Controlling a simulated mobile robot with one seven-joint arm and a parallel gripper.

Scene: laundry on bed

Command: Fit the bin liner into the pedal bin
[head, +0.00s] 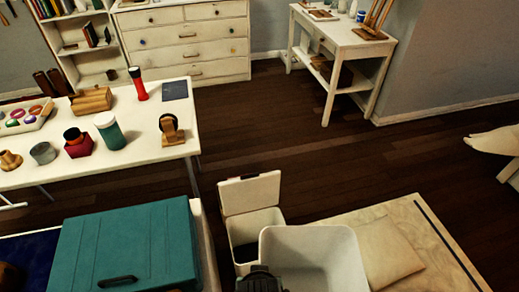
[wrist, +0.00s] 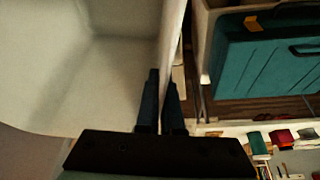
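The pedal bin (head: 240,228) is a white box with its lid (head: 250,194) raised and a dark opening. The bin liner (head: 325,262) looks like a rigid white open-topped bucket. It stands nearer the camera in the head view, overlapping the pedal bin's right side; its base is out of view. My gripper (head: 259,283) is at the liner's left rim. In the wrist view my gripper (wrist: 161,88) has its two dark fingers on either side of the liner's thin wall (wrist: 171,45), closed on it. The liner's pale inside (wrist: 105,75) fills the left.
A teal suitcase (head: 130,250) lies left of the pedal bin. A white table (head: 95,160) with several small items stands behind it. A beige surface (head: 425,228) with a cushion (head: 390,256) is at right. Dark wooden floor (head: 290,150) is clear behind.

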